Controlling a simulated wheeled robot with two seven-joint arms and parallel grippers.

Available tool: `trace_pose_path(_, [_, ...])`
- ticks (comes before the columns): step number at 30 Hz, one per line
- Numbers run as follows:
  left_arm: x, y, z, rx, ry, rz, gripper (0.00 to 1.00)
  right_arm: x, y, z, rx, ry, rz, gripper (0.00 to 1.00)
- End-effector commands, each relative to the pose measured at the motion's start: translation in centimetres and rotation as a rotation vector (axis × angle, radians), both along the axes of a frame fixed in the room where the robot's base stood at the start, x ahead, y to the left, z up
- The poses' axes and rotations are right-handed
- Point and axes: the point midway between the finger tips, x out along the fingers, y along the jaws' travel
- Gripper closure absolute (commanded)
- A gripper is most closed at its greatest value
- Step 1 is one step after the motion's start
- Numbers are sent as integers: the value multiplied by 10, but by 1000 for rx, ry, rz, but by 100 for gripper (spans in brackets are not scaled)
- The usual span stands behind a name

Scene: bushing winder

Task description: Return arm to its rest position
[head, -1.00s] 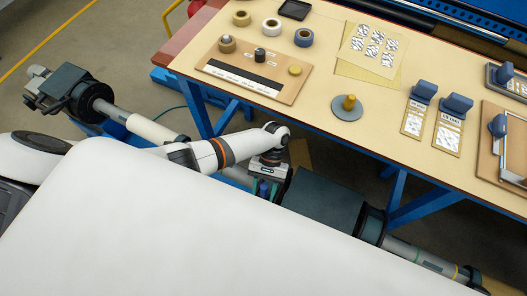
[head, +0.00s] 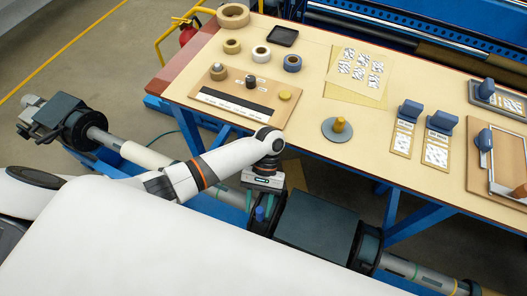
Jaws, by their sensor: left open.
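My left arm reaches in from the left in the head view. My left gripper (head: 256,206) points down beside the front edge of the table, over the shaft of the machine below. Its fingers look apart, with a small blue piece (head: 260,213) showing near them; I cannot tell whether that piece is touched or lies behind. My right gripper is not in view.
The table (head: 300,100) carries a board with a black strip (head: 235,103), tape rolls (head: 261,54), a grey disc with a yellow knob (head: 337,129) and blue-handled tools (head: 440,123). A shaft with a dark block (head: 316,225) runs below the table edge.

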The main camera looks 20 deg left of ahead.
Motion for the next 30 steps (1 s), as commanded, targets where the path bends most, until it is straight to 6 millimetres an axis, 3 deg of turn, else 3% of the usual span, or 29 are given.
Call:
trace_pose_path(10, [-9,-9,-2,-44,-43,-27,56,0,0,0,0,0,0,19])
trace_pose_path(17, [-41,-39,8,-253,-397,-144,56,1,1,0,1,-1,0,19])
trace_pose_path(21, [-47,-26,30,-266,-632,-184,56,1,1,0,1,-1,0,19])
trace_pose_path(30, [-57,25,74,-143,-901,-247,56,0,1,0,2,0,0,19])
